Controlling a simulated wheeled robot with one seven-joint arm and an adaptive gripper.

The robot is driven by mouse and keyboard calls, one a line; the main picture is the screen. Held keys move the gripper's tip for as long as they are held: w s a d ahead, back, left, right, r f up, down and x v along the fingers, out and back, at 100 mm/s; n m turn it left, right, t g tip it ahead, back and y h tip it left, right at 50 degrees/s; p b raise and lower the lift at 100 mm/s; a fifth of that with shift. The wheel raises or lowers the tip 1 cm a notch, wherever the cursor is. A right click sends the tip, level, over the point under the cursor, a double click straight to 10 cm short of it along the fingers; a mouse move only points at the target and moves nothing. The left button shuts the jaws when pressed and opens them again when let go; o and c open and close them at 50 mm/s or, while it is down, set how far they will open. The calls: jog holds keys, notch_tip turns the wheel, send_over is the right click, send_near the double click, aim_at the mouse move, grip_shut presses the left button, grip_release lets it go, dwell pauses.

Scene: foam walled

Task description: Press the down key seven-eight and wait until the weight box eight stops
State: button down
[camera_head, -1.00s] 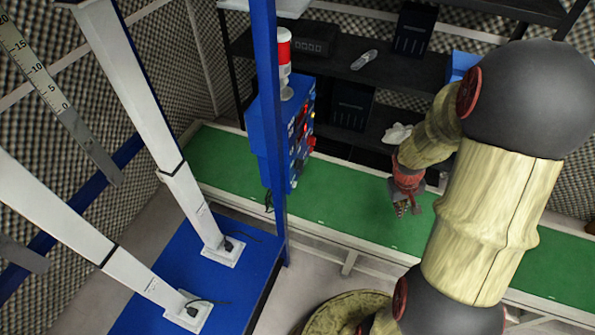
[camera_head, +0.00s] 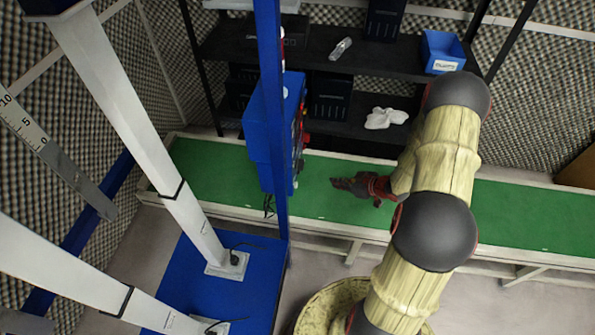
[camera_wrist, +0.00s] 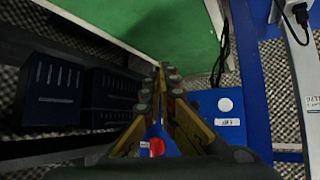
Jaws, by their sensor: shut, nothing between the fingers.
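The blue control box (camera_head: 257,135) stands on the green bench, partly behind a blue post. Its right face, with red knobs (camera_head: 305,138), is seen nearly edge-on, so I cannot tell which key is seven-eight. My gripper (camera_head: 334,183) is shut and empty, over the bench to the right of the box, pointing left towards it with a gap. In the wrist view my shut fingers (camera_wrist: 163,68) lie in front of the blue box (camera_wrist: 226,125), which has a white round spot and a label; a red round part (camera_wrist: 157,147) shows between the fingers. I cannot identify weight box eight.
The green bench (camera_head: 215,175) is clear around my gripper. A blue post (camera_head: 272,90) stands in front of the box. White columns (camera_head: 130,110) rise from a blue base (camera_head: 245,290) at left. Black shelves behind hold a blue bin (camera_head: 442,50) and a white cloth (camera_head: 385,117).

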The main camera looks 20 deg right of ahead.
jog(key=shift+w+a+r+t, duration=0.3)
jog(key=shift+w+a+r, duration=0.1)
jog(key=shift+r, duration=0.25)
jog(key=w+a+b, duration=0.2)
jog(key=w+a, duration=0.3)
jog(key=a, duration=0.2)
jog(key=shift+a, duration=0.15)
dwell(1.4)
jog(key=shift+w+a, duration=0.15)
jog(key=shift+a, duration=0.2)
